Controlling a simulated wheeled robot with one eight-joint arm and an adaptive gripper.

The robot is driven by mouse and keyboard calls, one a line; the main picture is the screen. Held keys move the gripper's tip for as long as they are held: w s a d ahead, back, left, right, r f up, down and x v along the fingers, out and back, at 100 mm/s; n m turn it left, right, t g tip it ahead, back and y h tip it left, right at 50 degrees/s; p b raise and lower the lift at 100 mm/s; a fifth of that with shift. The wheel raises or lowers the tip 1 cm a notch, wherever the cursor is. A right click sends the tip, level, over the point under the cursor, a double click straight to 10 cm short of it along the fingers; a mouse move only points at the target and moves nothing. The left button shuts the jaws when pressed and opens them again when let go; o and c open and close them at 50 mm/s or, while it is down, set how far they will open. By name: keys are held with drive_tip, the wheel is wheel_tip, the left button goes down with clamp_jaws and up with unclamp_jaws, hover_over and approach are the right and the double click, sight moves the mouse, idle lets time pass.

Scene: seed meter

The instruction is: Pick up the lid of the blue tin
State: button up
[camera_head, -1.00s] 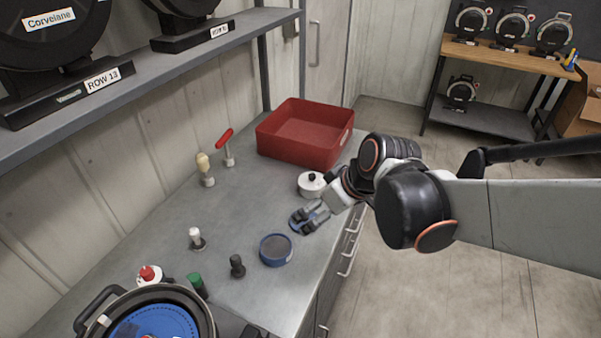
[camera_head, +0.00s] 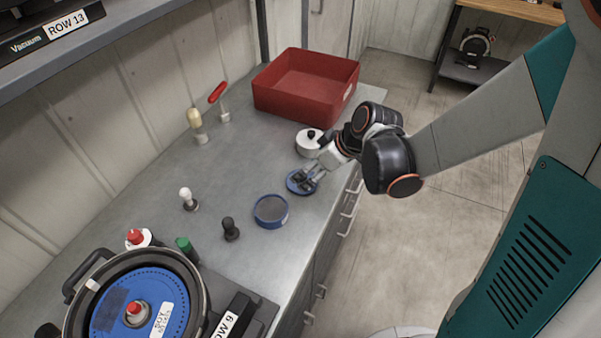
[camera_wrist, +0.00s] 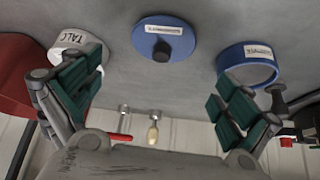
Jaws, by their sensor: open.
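The lid of the blue tin (camera_head: 293,187) is a blue disc lying on the grey bench near its front edge. In the wrist view the lid (camera_wrist: 180,30) shows a black knob (camera_wrist: 161,50) and a white label. The open blue tin (camera_head: 270,211) stands apart from the lid, nearer the camera; it also shows in the wrist view (camera_wrist: 232,60). My gripper (camera_head: 304,179) is open and empty by the lid and partly hides it in the head view. In the wrist view, the knob lies between the lines of the two spread fingers (camera_wrist: 158,97), beyond their tips.
A white tin marked TALC (camera_head: 307,147) with a black knob stands close behind my gripper. A red bin (camera_head: 305,85) is at the back. Several small handled tools, including a black one (camera_head: 230,229), stand to the left. A round seed meter (camera_head: 140,310) fills the near left.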

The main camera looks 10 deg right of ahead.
drive_tip(key=shift+b+x, duration=1.3)
drive_tip(key=shift+x, duration=2.1)
drive_tip(key=shift+s, duration=0.15)
drive_tip(key=shift+c, duration=0.2)
drive_tip(key=c, duration=0.9)
